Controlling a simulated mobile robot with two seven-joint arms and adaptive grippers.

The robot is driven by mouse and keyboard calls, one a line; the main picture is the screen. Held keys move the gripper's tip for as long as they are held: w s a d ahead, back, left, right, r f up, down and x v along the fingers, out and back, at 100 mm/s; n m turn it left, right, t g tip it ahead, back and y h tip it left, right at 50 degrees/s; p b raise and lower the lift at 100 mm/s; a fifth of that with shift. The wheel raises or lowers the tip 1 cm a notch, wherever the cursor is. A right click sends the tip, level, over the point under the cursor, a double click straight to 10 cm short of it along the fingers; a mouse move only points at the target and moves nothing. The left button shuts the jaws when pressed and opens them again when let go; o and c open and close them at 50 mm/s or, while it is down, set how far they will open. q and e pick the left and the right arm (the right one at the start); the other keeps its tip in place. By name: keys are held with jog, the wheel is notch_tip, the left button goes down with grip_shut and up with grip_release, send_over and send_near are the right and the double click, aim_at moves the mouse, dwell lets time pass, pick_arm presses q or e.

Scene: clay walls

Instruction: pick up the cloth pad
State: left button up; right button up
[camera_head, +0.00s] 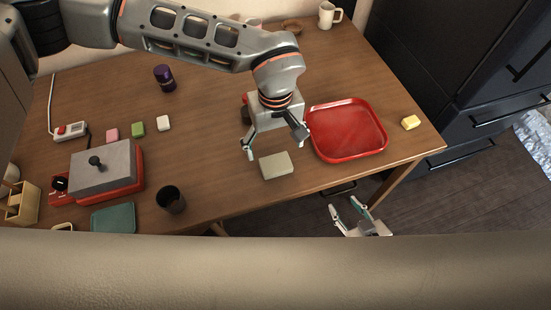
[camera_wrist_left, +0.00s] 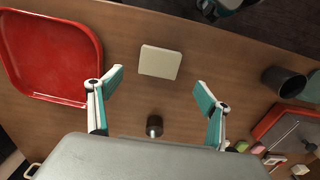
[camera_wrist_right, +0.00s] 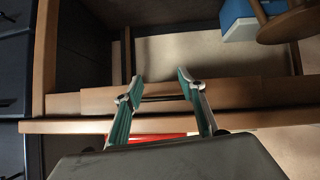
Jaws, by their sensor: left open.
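The cloth pad looks like a pale beige, flat rectangular pad (camera_head: 276,165) lying on the wooden table near its front edge. In the left wrist view the pad (camera_wrist_left: 160,62) lies ahead of the fingertips, roughly centred between them. My left gripper (camera_head: 276,146) is open and empty, just behind the pad in the head view and not visibly touching it. Its fingers also show spread in the left wrist view (camera_wrist_left: 158,84). My right gripper (camera_head: 345,205) is open and empty, off the table's front edge; its spread fingers show in the right wrist view (camera_wrist_right: 160,80).
A dark cup (camera_head: 171,199), a teal pad (camera_head: 113,218) and a red-and-grey appliance (camera_head: 103,166) stand to the left. The table between cup and pad is clear.

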aim_at(276, 163)
pick_arm(q)
jog(key=shift+s+d+f, duration=0.1)
jog(key=shift+s+f, duration=0.05)
jog(key=shift+f, duration=3.55)
jog(key=c, duration=1)
